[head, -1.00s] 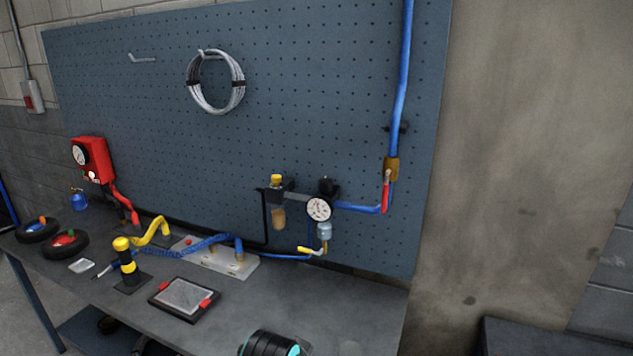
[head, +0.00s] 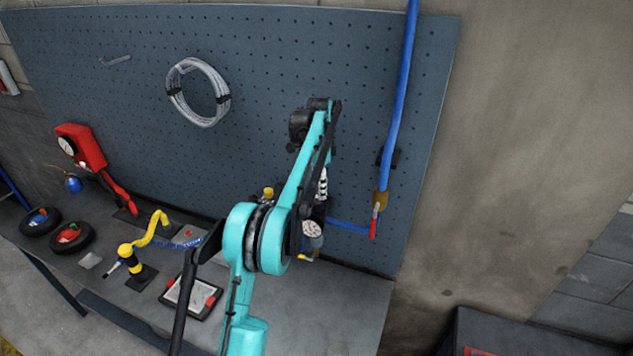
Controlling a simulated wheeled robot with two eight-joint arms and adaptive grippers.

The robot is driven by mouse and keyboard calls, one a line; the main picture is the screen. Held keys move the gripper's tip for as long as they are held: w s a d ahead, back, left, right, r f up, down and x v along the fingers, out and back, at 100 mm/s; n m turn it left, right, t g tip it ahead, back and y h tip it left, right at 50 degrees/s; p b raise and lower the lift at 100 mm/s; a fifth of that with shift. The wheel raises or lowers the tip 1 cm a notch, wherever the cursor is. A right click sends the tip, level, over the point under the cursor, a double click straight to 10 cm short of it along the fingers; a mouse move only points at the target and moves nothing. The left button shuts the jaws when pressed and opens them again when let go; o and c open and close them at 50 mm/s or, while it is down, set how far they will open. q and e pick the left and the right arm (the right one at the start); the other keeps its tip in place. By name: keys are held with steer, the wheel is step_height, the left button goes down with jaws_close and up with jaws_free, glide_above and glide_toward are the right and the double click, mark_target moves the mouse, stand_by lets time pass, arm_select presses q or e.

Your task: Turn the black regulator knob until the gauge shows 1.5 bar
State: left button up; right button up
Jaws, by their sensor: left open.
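The round white gauge (head: 312,229) sits on the regulator assembly at the lower right of the pegboard; its needle is too small to read. My left arm reaches up in front of the board and bends down at its top. My left gripper (head: 321,190) is open and points down just above the gauge, where the black regulator knob is. Gripper and knob overlap in dark tones, so I cannot tell whether they touch. The clear bowl (head: 312,240) below the gauge partly shows. My right gripper is not in view.
The workbench (head: 345,305) below holds a tablet-like tray (head: 190,297), a yellow-black post (head: 130,260) and tyres (head: 72,238). A cable coil (head: 197,92) hangs higher up.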

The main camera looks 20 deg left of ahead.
mark_target(316, 199)
arm_select(q)
steer(key=shift+w+a+m+p, duration=0.3)
steer(key=shift+w+a+p, duration=0.3)
steer(key=shift+a+p, duration=0.05)
steer(key=shift+a+f, duration=0.1)
steer(key=shift+f, duration=0.1)
step_height(316, 199, down, 8)
steer(key=shift+s+r+p, duration=0.1)
steer(key=shift+r+p, duration=0.15)
steer(key=shift+p, duration=0.45)
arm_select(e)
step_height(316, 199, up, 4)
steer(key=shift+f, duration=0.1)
arm_select(q)
steer(key=c, duration=1.2)
